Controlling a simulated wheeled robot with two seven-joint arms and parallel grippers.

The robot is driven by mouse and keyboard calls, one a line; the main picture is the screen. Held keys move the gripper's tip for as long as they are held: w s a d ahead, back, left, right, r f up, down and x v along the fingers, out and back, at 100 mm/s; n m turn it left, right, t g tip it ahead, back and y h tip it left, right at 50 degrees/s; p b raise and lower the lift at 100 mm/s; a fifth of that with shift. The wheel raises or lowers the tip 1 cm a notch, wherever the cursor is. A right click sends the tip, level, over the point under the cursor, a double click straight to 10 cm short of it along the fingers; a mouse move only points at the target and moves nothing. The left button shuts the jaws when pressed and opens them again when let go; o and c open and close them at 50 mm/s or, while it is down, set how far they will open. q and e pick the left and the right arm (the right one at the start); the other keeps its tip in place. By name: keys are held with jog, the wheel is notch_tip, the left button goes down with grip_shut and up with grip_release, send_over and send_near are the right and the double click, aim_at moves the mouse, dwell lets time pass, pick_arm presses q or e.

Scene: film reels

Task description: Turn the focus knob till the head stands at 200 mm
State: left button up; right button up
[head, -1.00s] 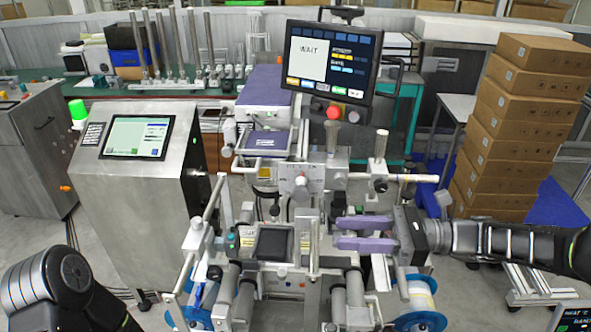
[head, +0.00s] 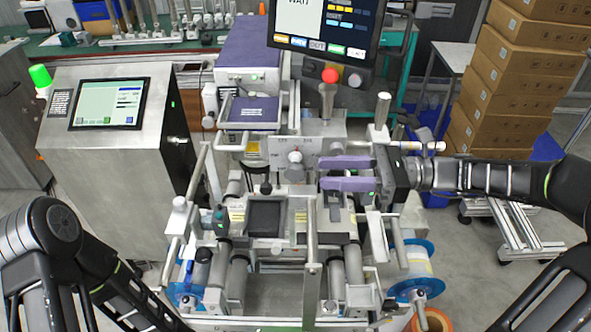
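The machine's upper block (head: 318,130) carries a plate with a round pale knob (head: 295,157) on its front, which I take to be the focus knob. Small labels sit above it, too small to read, and I cannot read a millimetre scale. My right gripper (head: 321,174) comes in from the right with two purple fingers pointing left. The fingers are apart with nothing seen between them. Their tips are just right of the knob and slightly lower, with a small gap in the picture. My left arm (head: 60,240) shows at the lower left; its gripper is out of view.
A monitor (head: 325,25) hangs above the block, with a red button (head: 330,75) below it. A steel cabinet with a screen (head: 108,104) stands left. Blue-flanged reels (head: 415,285) sit low on the machine. Upright posts and handles crowd the fingers. Stacked cartons (head: 510,100) stand right.

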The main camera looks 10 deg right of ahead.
aim_at(295, 181)
jog(key=shift+w+a+b, duration=0.2)
jog(key=shift+a+b, duration=0.15)
jog(key=shift+a, duration=0.8)
jog(key=shift+w+a+b, duration=0.2)
jog(key=shift+a+b, duration=0.15)
jog(key=shift+a, duration=0.8)
jog(key=shift+w+a, duration=0.15)
jog(key=shift+a, duration=0.5)
jog(key=shift+w+a, duration=0.15)
jog(key=shift+a, duration=0.5)
jog(key=shift+c, duration=0.4)
grip_shut()
jog(key=shift+f, duration=0.1)
